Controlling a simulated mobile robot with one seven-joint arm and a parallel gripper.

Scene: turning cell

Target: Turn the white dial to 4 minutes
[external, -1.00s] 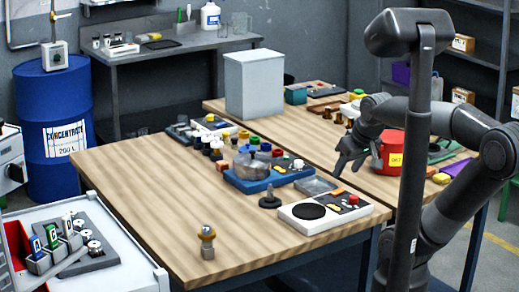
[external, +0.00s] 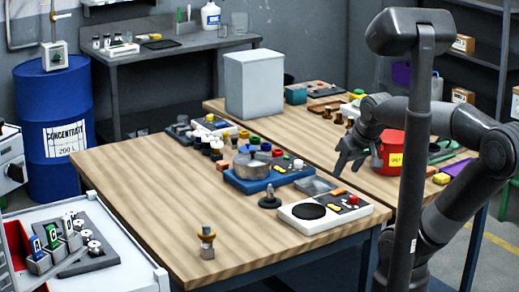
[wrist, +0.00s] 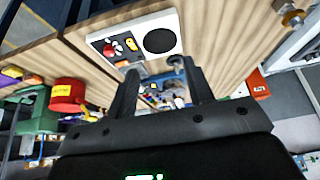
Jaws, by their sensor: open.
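Several white knobs are in view, and I cannot tell which is the minutes dial; no markings can be read. A small white knob (external: 298,164) sits at the right of the blue-based unit (external: 262,184) on the wooden table. Other white round knobs (external: 94,247) sit on a grey panel at lower left. My gripper (external: 347,168) is open and empty, above the table's right part, behind the white panel with a black disc (external: 311,211). In the wrist view my open fingers (wrist: 160,70) point towards that panel (wrist: 133,24), with nothing between them.
A small brass-and-grey fitting (external: 207,243) and a black knobbed piece (external: 270,199) stand on the wooden table (external: 140,185). A red bucket (external: 391,152) is close to the right of my gripper. A grey box (external: 254,85) stands behind. The table's front left is mostly clear.

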